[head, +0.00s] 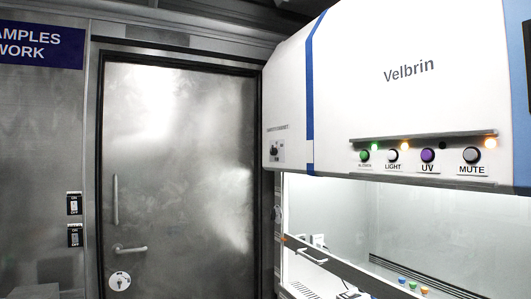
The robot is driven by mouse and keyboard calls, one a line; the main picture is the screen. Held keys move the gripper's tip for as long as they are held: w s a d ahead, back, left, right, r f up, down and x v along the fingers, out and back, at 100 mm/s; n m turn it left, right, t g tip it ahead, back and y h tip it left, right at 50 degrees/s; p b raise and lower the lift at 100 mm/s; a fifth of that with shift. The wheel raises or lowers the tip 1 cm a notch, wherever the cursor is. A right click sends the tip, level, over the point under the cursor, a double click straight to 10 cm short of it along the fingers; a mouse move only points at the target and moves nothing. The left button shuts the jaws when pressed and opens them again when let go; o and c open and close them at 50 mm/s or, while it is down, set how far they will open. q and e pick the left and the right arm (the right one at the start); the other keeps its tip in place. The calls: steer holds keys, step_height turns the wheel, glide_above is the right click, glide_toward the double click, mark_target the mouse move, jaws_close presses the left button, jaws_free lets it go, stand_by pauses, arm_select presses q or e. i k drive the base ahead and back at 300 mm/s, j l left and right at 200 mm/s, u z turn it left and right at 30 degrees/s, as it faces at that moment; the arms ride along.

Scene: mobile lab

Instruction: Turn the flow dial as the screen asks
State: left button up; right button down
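A small pale panel with a dark knob (274,150) is on the side face of the white Velbrin cabinet (400,75). It may be the flow dial, but its label is too small to read. The edge of a dark panel (527,60), possibly a screen, shows at the right border; no text on it can be read. Neither of my grippers is in view.
Under the cabinet's lettering is a row of buttons, including LIGHT (392,156), UV (428,156) and MUTE (471,156). Below is a lit work opening with small coloured items (413,286). A closed metal door (175,170) and two wall switches (74,204) are at left.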

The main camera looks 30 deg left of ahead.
mark_target(273, 151)
steer(key=i+j+u, duration=0.15)
steer(key=i+j, duration=0.25)
steer(key=i+j+u, duration=0.1)
steer(key=i+j, duration=0.25)
steer(key=i, duration=0.15)
steer(key=i+j+u, duration=0.15)
steer(key=i+j, duration=0.15)
steer(key=i, duration=0.15)
steer(key=i+j+u, duration=0.15)
steer(key=i, duration=0.35)
steer(key=j, duration=0.1)
